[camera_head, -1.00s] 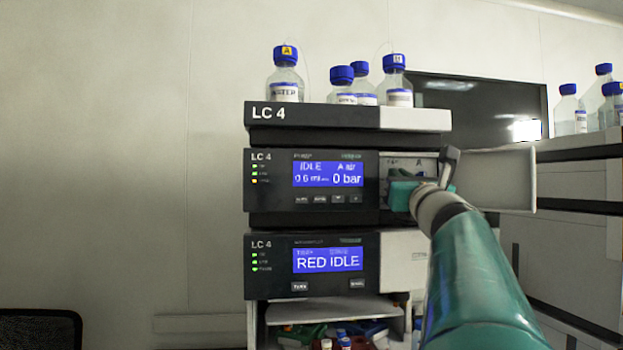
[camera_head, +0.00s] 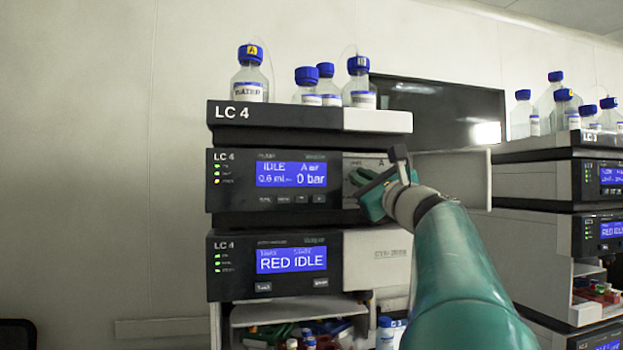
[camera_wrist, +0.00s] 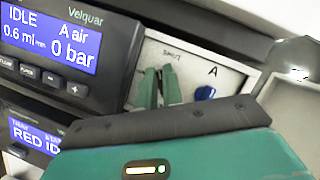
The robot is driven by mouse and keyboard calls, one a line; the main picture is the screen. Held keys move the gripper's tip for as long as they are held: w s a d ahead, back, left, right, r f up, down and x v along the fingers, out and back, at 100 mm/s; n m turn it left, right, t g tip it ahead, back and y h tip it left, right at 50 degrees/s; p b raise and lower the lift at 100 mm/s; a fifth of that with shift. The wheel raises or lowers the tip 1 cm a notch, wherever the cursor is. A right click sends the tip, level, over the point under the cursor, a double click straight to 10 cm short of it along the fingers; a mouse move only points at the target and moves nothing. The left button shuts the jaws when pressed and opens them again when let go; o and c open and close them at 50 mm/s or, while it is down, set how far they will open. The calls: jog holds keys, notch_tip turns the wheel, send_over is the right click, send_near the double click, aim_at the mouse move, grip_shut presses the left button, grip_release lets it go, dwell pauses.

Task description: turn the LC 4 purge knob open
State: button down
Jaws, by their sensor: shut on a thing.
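The LC 4 pump module (camera_head: 265,180) has a dark front with a blue screen reading IDLE, A air and 0 bar. Its pale valve recess (camera_wrist: 190,68) is to the right of the screen, with its door (camera_head: 455,165) swung open. My gripper (camera_wrist: 158,88) has its teal fingers close together at this panel, below a small label that seems to read SHUT. They are shut on the purge knob, which the fingers hide. A blue round part (camera_wrist: 205,93) sits right of the fingers, under the letter A. In the head view my gripper (camera_head: 368,190) is tilted at the recess.
Capped bottles (camera_head: 251,75) stand on the LC 4 top tray (camera_head: 275,115). A module with a RED IDLE screen (camera_head: 291,260) is below, above an open shelf with small items. Another stack (camera_head: 530,180) stands at right. A dark wall screen (camera_head: 440,110) is behind.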

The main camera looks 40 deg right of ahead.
jog(key=n+y, duration=0.1)
jog(key=n, duration=0.3)
jog(key=n+g+y, duration=0.1)
jog(key=n+y, duration=0.1)
jog(key=n, duration=0.2)
jog(key=n+g+y, duration=0.1)
jog(key=n, duration=0.3)
jog(key=shift+w+f, duration=0.15)
jog(key=shift+f, duration=0.05)
jog(key=c, duration=1.5)
grip_release()
jog(key=shift+w, duration=0.1)
jog(key=shift+c, duration=0.2)
jog(key=s+a, duration=0.2)
jog(key=s, duration=1.2)
jog(key=shift+f, duration=0.25)
jog(key=shift+w, duration=0.15)
